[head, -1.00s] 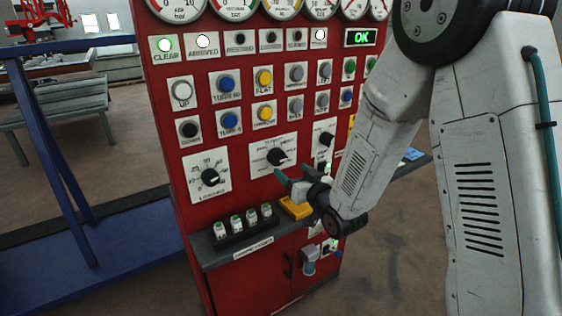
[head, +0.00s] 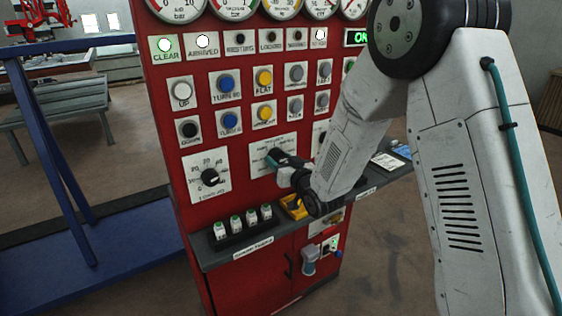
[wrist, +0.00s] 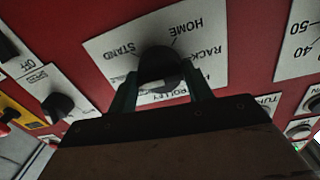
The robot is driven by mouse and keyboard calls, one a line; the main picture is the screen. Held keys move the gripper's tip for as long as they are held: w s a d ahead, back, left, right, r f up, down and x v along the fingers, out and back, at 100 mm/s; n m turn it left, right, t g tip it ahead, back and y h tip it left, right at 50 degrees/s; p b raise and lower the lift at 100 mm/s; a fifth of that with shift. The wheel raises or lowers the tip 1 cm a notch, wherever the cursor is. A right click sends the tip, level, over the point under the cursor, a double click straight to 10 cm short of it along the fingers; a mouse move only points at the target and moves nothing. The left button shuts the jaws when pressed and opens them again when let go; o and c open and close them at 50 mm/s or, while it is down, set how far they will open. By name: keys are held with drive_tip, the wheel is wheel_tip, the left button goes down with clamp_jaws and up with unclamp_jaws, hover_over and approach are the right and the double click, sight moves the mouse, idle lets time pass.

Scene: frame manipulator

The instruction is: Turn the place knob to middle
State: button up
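The place knob (wrist: 160,66) is a dark round knob on a white label plate (wrist: 110,50) in the wrist view. The knob's exact pointing is hard to read.
A loading dial (head: 210,177) is left of the plate, with rows of buttons above. A shelf (head: 215,262) below carries several small green-topped items (head: 236,223) and a yellow tray (head: 290,208). A speed knob (wrist: 58,106) is close by in the wrist view.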

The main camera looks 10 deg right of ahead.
drive_tip(key=shift+n, duration=0.3)
drive_tip(key=n, duration=0.3)
drive_tip(key=shift+n, duration=0.3)
drive_tip(key=shift+a+f+n, duration=0.1)
drive_tip(key=shift+n, duration=2.2)
drive_tip(key=o, duration=0.9)
drive_tip(key=shift+s, duration=0.1)
drive_tip(key=v, duration=0.7)
drive_tip(key=shift+s+d+f, duration=0.1)
drive_tip(key=shift+s+d, duration=0.1)
drive_tip(key=shift+s, duration=0.1)
